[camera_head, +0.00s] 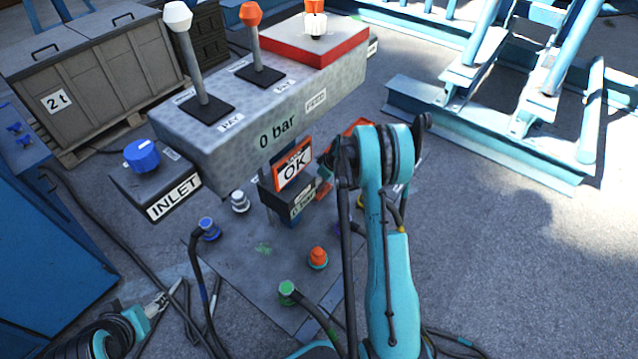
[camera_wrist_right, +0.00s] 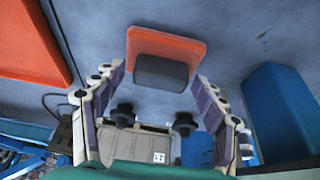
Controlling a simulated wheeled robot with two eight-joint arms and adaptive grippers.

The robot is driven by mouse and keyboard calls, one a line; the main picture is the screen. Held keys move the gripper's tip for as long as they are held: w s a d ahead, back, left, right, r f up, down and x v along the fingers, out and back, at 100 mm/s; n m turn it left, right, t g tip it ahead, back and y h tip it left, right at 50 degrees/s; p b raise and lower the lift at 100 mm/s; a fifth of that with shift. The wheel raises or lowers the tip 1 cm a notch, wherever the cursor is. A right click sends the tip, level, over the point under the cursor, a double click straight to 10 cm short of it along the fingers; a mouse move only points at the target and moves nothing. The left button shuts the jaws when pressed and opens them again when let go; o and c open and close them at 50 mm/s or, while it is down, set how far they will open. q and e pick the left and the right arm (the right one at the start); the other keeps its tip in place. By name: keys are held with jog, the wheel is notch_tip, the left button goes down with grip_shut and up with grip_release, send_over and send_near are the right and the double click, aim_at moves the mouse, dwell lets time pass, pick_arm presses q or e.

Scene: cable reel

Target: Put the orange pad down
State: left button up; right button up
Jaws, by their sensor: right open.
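In the right wrist view, an orange pad (camera_wrist_right: 165,45) with a dark grey block (camera_wrist_right: 161,73) on it sits against a grey surface. My right gripper (camera_wrist_right: 159,77) is open, with one finger on each side of the dark block; I cannot tell whether they touch it. In the head view, my right arm hides most of that gripper, beside an orange-framed OK sign (camera_head: 294,166). I cannot match the pad surely there. My left gripper (camera_head: 163,301) is low at the left, away from the pad; its opening is unclear.
A grey manifold (camera_head: 275,125) with levers and a red plate (camera_head: 310,42) stands above the base plate. An INLET box (camera_head: 155,190) is at its left. Coloured connectors and hoses surround the base plate. A crate (camera_head: 95,80) and blue steel beams (camera_head: 480,135) stand behind; floor at right is clear.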

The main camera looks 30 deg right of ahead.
jog(key=p+v, duration=0.4)
jog(key=v, duration=0.8)
jog(key=shift+f, duration=0.15)
